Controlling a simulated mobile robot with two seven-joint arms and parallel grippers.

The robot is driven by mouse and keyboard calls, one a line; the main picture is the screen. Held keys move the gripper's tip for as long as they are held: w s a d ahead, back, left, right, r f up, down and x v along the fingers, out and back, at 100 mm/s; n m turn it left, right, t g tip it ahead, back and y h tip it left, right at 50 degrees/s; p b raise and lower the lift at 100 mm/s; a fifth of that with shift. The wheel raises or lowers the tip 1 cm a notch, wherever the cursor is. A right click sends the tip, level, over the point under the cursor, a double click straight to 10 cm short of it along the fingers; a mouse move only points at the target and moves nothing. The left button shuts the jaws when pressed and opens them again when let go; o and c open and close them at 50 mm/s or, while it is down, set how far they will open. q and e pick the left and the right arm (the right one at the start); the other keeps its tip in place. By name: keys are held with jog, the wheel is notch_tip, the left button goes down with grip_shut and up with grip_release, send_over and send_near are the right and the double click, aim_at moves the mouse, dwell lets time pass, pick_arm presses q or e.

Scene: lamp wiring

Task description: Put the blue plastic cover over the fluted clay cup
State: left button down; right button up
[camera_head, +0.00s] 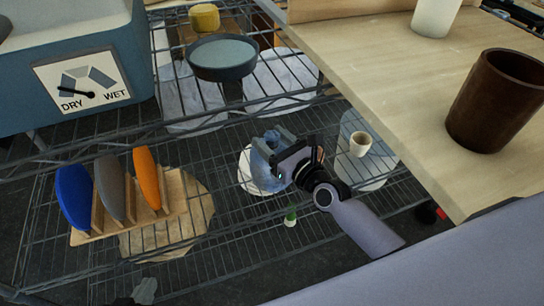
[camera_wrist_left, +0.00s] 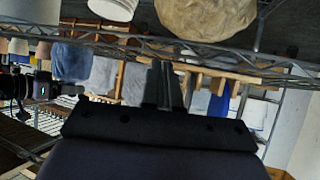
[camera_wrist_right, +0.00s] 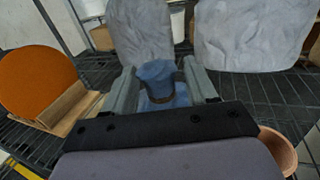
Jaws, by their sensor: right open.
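The blue cover (camera_head: 262,172) stands on the lower wire shelf, over a pale round patch. My right gripper (camera_head: 275,143) is open, with its fingers on either side of the blue cover (camera_wrist_right: 158,75) in the right wrist view. A brown band shows below the blue; I cannot tell whether a cup is under it. A small pale cup (camera_head: 360,145) stands to the right of the gripper; its fluting is too small to tell. A clay-coloured cup (camera_wrist_right: 279,150) is partly hidden in the right wrist view. My left gripper (camera_head: 143,291) is low at the left; its fingers (camera_wrist_left: 163,85) look together and empty.
A wooden rack (camera_head: 130,222) holds blue, grey and orange discs at the left. A dark round pan (camera_head: 222,72) is above on the upper shelf. A wooden table (camera_head: 400,85) with a brown cup (camera_head: 492,105) is at the right. A small green-topped item (camera_head: 290,216) is nearby.

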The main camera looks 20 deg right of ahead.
grip_shut()
